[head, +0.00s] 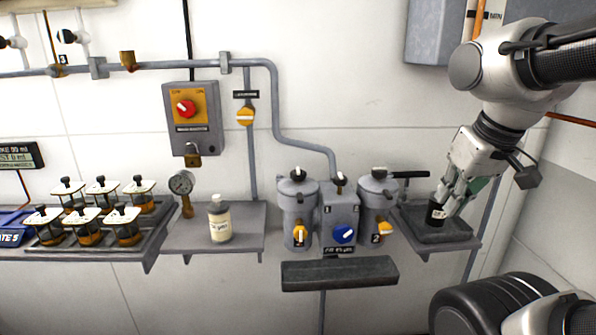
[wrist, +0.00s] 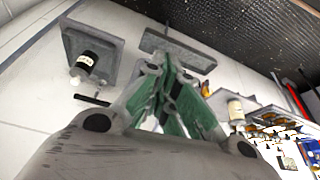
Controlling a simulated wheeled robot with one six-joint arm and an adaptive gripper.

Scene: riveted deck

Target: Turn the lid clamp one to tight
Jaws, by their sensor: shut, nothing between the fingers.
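Two grey canisters stand side by side on the wall, the left one (head: 298,205) with a yellow knob marked 1 (head: 299,233) and the right one (head: 377,205) with a yellow knob marked 2 (head: 386,229). The left canister has a small black-topped fitting (head: 298,173) on its lid; the right lid carries a long black handle (head: 408,174) pointing right. I cannot tell which part is lid clamp one. My gripper (head: 455,198), with green-padded fingers, is shut and empty, right of both canisters. Its fingers also fill the middle of the wrist view (wrist: 176,78).
A black bottle (head: 437,213) stands on the right shelf (head: 455,236), overlapping my fingers in the head view but apart from them in the wrist view. A blue knob (head: 344,234) sits between the canisters. A grey ledge (head: 340,273) juts out below. A white bottle (head: 219,222) stands left.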

